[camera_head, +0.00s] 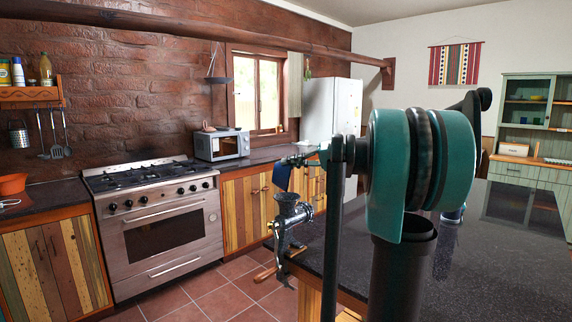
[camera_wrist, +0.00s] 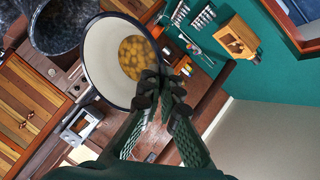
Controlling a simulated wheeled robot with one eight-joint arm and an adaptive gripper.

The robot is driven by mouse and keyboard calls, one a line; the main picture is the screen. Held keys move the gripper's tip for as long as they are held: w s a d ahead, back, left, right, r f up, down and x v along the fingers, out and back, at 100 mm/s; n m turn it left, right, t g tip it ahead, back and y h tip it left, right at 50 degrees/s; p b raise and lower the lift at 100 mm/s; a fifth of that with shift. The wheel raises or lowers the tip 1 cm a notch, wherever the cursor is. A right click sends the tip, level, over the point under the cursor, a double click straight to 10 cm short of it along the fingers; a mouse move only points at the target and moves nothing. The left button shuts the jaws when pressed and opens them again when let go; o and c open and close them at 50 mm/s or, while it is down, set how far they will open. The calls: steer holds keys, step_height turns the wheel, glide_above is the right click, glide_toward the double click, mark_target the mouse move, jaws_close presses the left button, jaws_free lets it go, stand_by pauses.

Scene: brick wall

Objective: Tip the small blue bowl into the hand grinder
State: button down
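The small blue bowl (camera_wrist: 100,62) fills the upper middle of the wrist view, with a pale inside and a dark blue rim. Several yellowish-brown pieces (camera_wrist: 133,54) lie in it, gathered toward one side. My gripper (camera_wrist: 160,84) is shut on the bowl's rim. In the head view the bowl shows as a dark blue shape (camera_head: 283,176), tilted, under my gripper (camera_head: 298,160). The metal hand grinder (camera_head: 291,212) stands at the dark counter's edge, its hopper just below the bowl. A grey speckled round thing (camera_wrist: 62,22) beside the bowl in the wrist view appears to be this hopper.
The dark counter (camera_head: 480,262) stretches to the right and looks mostly clear. A stove (camera_head: 158,225) and a microwave (camera_head: 222,145) stand along the brick wall. A white fridge (camera_head: 330,108) is at the back. Tiled floor (camera_head: 205,290) lies between.

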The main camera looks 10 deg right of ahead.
mark_target(275, 168)
steer(key=shift+s+d+t+y, duration=0.2)
steer(key=shift+d+t+y, duration=0.1)
steer(key=shift+d+y, duration=0.75)
steer(key=a+h, duration=0.2)
steer(key=a+g+h, duration=0.1)
steer(key=a+h, duration=0.1)
steer(key=w+a+g+h, duration=0.1)
steer(key=a+h, duration=0.2)
steer(key=shift+w+f+n, duration=0.1)
steer(key=shift+f+n, duration=0.1)
steer(key=shift+n, duration=0.2)
steer(key=w+a+f+g+h, duration=0.1)
steer(key=a+f+h, duration=0.1)
steer(key=a+h, duration=0.2)
steer(key=w+a+f+n+g+h, duration=0.1)
steer(key=a+h, duration=0.4)
steer(key=h, duration=0.5)
step_height(275, 168, down, 2)
steer(key=shift+f+g, duration=0.1)
steer(key=shift+g, duration=0.5)
